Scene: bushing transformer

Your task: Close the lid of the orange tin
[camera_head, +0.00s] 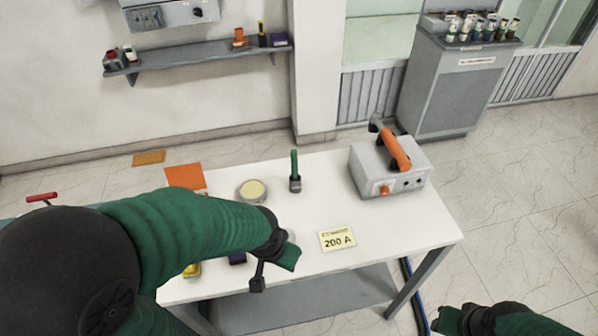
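A flat orange panel (186,177) shows at the back left of the white table (380,235). It may be the raised lid of the orange tin, but my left arm covers what lies in front of it, so I cannot tell. My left gripper (274,269) is over the table's front part, right of the panel and apart from it. Its two fingertips look spread, with nothing between them. My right gripper (449,320) is at the bottom edge, off the table's front right; its finger opening is unclear.
A round container with a cream top (252,190), a green-handled tool (295,170), a "200 A" card (337,239) and a grey device with an orange handle (390,168) are on the table. Yellow (192,270) and purple (237,258) items show partly below my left arm.

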